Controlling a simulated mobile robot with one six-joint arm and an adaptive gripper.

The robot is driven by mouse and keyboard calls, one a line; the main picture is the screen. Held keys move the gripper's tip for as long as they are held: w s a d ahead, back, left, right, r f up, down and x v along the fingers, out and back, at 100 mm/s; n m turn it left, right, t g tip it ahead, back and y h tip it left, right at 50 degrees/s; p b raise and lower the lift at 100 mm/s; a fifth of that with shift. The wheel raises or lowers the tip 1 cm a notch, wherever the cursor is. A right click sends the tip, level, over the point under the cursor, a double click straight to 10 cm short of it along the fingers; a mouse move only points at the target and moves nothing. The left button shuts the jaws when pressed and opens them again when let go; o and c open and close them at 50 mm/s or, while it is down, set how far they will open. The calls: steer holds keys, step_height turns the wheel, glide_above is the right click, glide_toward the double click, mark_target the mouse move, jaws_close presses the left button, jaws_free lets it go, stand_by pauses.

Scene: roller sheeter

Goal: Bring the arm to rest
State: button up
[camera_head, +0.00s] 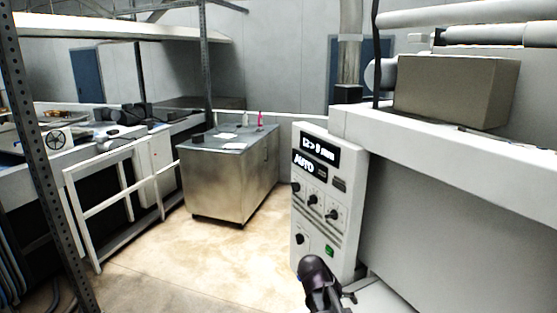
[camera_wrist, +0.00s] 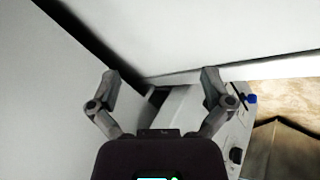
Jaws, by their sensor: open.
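In the wrist view my gripper (camera_wrist: 160,84) is open, with its two fingers spread wide apart and nothing between them. Behind the fingers are white machine panels (camera_wrist: 200,35). In the head view part of my arm (camera_head: 318,282) shows at the bottom, in front of the lower part of the control panel (camera_head: 322,200). The gripper's fingers cannot be made out clearly there. The control panel is white, with a black display, an "AUTO" label, several black knobs and a green button (camera_head: 329,250).
The white machine body (camera_head: 450,240) fills the right side, with a grey-brown box (camera_head: 455,92) on top. A steel cabinet (camera_head: 225,180) stands mid-left. A white railing (camera_head: 110,200) and a perforated metal post (camera_head: 40,150) are at left. The floor (camera_head: 225,255) between is clear.

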steer(key=s+f+y, duration=0.1)
steer(key=s, duration=0.1)
steer(key=s+f+n+y, duration=0.1)
steer(key=s+f+y, duration=0.1)
steer(key=s, duration=0.1)
steer(key=s+a+f+n+g+y+b, duration=0.1)
steer(key=s+y, duration=0.1)
steer(key=s, duration=0.1)
steer(key=shift+f, duration=0.15)
steer(key=shift+s+a+f+n+y, duration=0.1)
steer(key=shift+s+a+n+y, duration=0.25)
steer(key=shift+s+y, duration=0.3)
